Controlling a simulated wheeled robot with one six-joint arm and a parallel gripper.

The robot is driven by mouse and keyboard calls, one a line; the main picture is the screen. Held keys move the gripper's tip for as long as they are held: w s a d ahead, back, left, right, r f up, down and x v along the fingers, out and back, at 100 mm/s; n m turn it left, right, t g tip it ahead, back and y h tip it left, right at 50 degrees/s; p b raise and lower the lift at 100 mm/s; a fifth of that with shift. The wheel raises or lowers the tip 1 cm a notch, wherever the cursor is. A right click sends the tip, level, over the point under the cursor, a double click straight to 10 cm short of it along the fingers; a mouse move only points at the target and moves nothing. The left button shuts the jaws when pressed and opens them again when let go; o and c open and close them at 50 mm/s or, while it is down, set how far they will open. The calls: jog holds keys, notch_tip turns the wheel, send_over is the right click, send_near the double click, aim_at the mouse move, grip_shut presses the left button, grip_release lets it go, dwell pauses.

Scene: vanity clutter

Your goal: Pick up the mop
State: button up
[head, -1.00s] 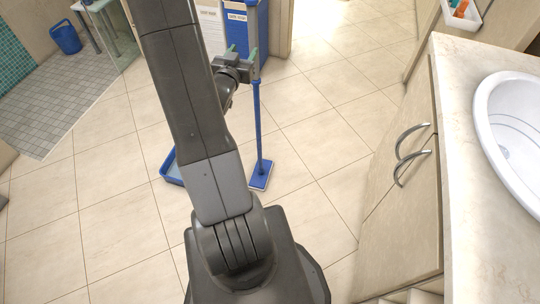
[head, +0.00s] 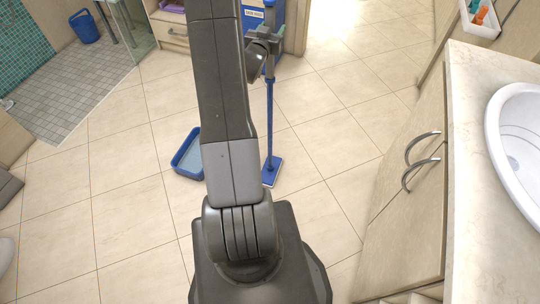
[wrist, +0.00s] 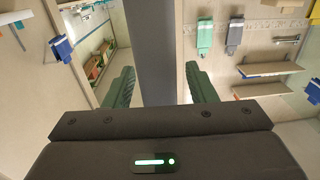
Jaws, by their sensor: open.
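The mop (head: 270,120) stands upright on the tiled floor, with a thin blue pole and a flat blue head with a pale edge (head: 272,171). Its upper part is partly hidden by my gripper (head: 268,38) in the head view. In the wrist view, my gripper (wrist: 158,70) is open, with its two green fingers apart. A dark blue-grey pole, the mop's handle (wrist: 152,40), runs up between the fingers, with a gap showing on both sides. I cannot tell how deep between the fingers it sits.
A blue tray (head: 186,155) lies on the floor left of the mop, partly behind my arm. A blue bin and cabinet stand behind the mop. The vanity counter (head: 465,150) with a white basin (head: 520,125) fills the right.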

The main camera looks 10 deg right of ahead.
jog(key=c, duration=0.9)
jog(key=shift+r, duration=0.1)
grip_shut()
